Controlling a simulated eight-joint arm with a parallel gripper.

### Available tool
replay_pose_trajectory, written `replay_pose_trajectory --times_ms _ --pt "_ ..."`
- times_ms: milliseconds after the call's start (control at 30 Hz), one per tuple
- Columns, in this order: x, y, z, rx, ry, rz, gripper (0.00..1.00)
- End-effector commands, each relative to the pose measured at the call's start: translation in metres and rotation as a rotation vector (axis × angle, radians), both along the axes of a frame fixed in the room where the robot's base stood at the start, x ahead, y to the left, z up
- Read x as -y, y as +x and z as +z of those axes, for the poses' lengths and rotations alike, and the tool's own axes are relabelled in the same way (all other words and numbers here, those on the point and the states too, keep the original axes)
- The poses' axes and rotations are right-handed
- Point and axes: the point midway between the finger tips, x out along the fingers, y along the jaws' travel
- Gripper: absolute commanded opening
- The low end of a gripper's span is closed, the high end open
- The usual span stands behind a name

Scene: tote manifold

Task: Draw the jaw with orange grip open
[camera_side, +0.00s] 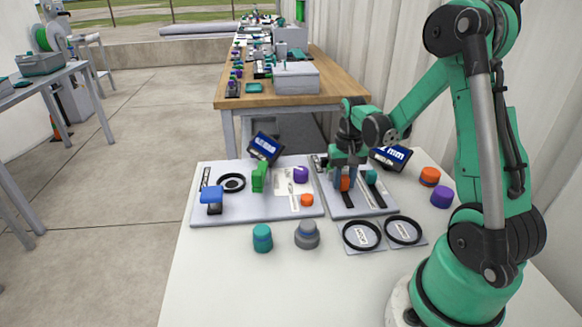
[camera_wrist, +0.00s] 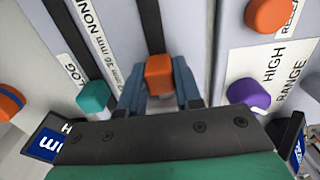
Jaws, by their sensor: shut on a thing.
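The orange grip (camera_side: 345,184) stands on the right-hand grey panel (camera_side: 388,204), over a black slot. In the wrist view the orange grip (camera_wrist: 159,75) sits between the two blue-grey fingers of my gripper (camera_wrist: 160,92), which is shut on it. In the side view my gripper (camera_side: 346,180) points down at the panel, and its fingers partly hide the grip. A teal grip (camera_side: 371,177) stands beside it on a second black slot; it also shows in the wrist view (camera_wrist: 93,97). The jaws' full shape cannot be made out.
The left panel (camera_side: 260,209) carries a blue handle (camera_side: 211,196), a green lever (camera_side: 259,177), a purple knob (camera_side: 300,174) and an orange button (camera_side: 307,200). Teal (camera_side: 262,238) and grey (camera_side: 307,235) knobs stand in front. Two black rings (camera_side: 362,235) lie before the right panel. Orange and purple knobs (camera_side: 440,196) stand right.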

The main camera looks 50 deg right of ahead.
Motion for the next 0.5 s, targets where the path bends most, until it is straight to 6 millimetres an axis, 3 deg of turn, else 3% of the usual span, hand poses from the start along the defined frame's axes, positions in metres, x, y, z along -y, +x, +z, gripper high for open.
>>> replay_pose_trajectory --times_ms 300,500 --pt "-0.027 -0.027 0.001 -0.001 0.001 0.001 0.00" --pt "-0.032 -0.032 0.000 -0.003 0.003 0.000 0.00"
